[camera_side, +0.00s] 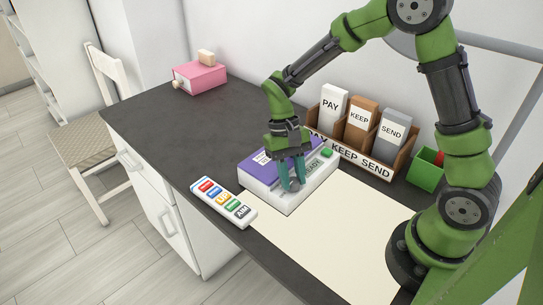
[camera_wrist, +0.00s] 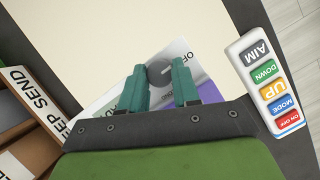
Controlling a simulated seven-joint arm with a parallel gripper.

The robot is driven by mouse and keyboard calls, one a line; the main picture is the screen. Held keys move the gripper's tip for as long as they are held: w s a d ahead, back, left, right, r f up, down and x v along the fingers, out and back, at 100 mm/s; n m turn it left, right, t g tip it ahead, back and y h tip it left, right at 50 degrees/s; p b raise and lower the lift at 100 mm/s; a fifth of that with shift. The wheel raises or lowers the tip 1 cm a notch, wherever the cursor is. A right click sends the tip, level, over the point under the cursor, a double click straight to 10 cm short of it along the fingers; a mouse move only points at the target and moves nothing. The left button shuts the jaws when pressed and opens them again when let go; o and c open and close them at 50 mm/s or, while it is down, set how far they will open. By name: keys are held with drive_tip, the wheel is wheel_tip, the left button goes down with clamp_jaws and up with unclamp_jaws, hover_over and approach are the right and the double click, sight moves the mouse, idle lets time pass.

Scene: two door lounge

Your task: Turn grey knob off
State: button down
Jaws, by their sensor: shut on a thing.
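The grey knob (camera_wrist: 160,72) is a round dial on the white top of a box, seen in the wrist view between my two teal fingers. A partly covered label beside it begins with "OF". The box (camera_side: 263,193) is white with a purple panel and a "READY" label, and it stands on the dark counter. My gripper (camera_side: 292,186) points down over the box's front part, shut on the knob. I cannot tell which way the knob points.
A remote (camera_side: 223,202) with coloured buttons lies left of the box. A brown sorter (camera_side: 350,155) with "PAY", "KEEP" and "SEND" packs stands behind. A green bin (camera_side: 427,173) is at right, a pink box (camera_side: 199,78) at far left. A cream mat (camera_side: 335,240) lies clear in front.

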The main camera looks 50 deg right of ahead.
drive_tip(key=c, duration=1.1)
unclamp_jaws()
drive_tip(key=v, duration=1.7)
drive_tip(key=s+r+n+t, duration=0.1)
drive_tip(key=s+r+t, duration=0.2)
drive_tip(key=s+t, duration=0.8)
drive_tip(key=s, duration=0.4)
